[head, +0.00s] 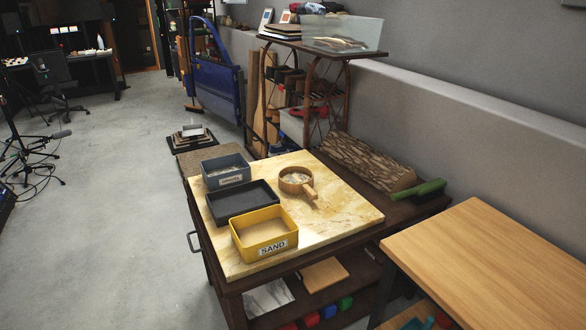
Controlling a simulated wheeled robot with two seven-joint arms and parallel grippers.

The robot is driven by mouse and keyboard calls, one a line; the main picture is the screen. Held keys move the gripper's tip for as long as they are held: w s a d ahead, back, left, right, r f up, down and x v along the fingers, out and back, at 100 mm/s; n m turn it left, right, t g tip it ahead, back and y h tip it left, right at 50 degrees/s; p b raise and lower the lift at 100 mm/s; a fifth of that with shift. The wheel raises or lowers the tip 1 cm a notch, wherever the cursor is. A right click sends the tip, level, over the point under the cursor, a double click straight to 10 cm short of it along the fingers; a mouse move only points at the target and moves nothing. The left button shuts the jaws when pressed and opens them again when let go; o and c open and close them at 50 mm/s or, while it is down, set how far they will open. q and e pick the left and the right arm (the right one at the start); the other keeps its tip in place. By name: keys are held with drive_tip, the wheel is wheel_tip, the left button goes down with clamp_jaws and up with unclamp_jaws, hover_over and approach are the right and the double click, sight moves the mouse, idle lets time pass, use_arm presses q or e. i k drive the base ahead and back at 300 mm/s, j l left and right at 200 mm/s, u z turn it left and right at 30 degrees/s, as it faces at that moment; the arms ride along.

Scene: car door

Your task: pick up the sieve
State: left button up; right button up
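The sieve (296,181) is a round wooden-rimmed one with a short handle pointing to the lower right. It sits on the pale marbled board (345,212) on top of the dark cart. The sieve stands apart from the boxes to its left. Neither of my grippers shows in the head view.
Left of the sieve are a grey box (226,171), a black tray (242,202) and a yellow box labelled SAND (264,234). Behind lie a log (366,162) and a green-handled brush (420,192). A wooden table (500,262) stands at the right. Floor (110,210) at left is open.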

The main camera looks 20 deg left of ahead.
sight(295, 179)
drive_tip(key=i+l+u, duration=0.3)
drive_tip(key=i, duration=0.2)
drive_tip(key=i+l+u, duration=0.3)
drive_tip(key=i, duration=0.25)
